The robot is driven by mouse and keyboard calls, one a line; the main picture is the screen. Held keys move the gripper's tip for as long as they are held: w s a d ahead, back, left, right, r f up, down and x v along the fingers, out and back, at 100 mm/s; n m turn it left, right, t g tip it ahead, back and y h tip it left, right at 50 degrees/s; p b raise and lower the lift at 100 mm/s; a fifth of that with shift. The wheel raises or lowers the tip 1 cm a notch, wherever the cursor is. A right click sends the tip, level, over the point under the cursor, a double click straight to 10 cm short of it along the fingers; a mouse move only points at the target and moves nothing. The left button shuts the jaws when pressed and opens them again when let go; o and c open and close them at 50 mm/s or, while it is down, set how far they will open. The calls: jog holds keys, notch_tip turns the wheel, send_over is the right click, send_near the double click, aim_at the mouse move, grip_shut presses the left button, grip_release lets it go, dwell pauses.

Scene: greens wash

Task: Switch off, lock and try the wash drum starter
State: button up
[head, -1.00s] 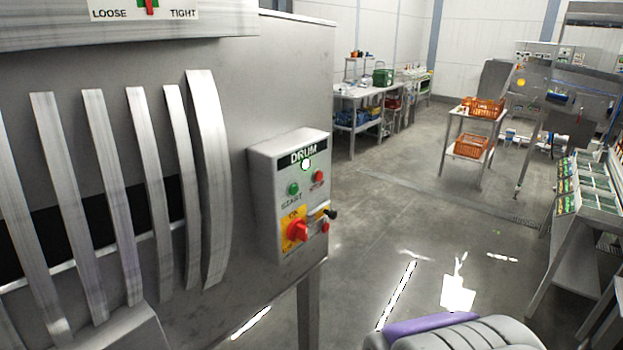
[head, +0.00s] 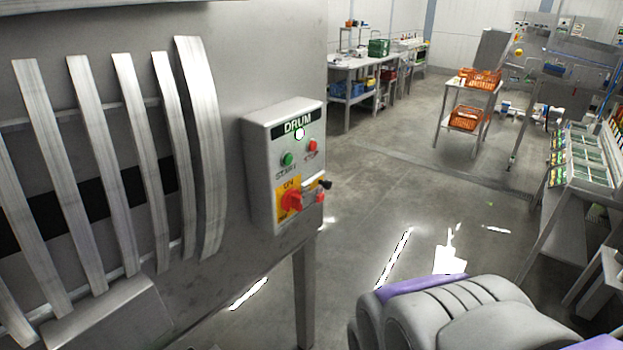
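The drum starter (head: 258,150) is a grey box on the side of the steel machine, with a black DRUM label (head: 297,124). A white lamp (head: 299,133) shows bright under the label. Below are a green START button (head: 287,158) and a red STOP button (head: 313,145). A red rotary handle (head: 291,201) sits on a yellow plate marked ON. Beside it are a small black-tipped part (head: 325,184) and a small red item (head: 320,197), perhaps a padlock; I cannot tell how they are fastened. My gripper is not in view.
Curved steel bars (head: 204,150) stand out on the machine at left. A steel leg (head: 303,298) stands under the starter. A table with orange crates (head: 480,77) and a bench (head: 355,66) stand farther back. A sloped rack (head: 582,160) is at right. The floor between is open.

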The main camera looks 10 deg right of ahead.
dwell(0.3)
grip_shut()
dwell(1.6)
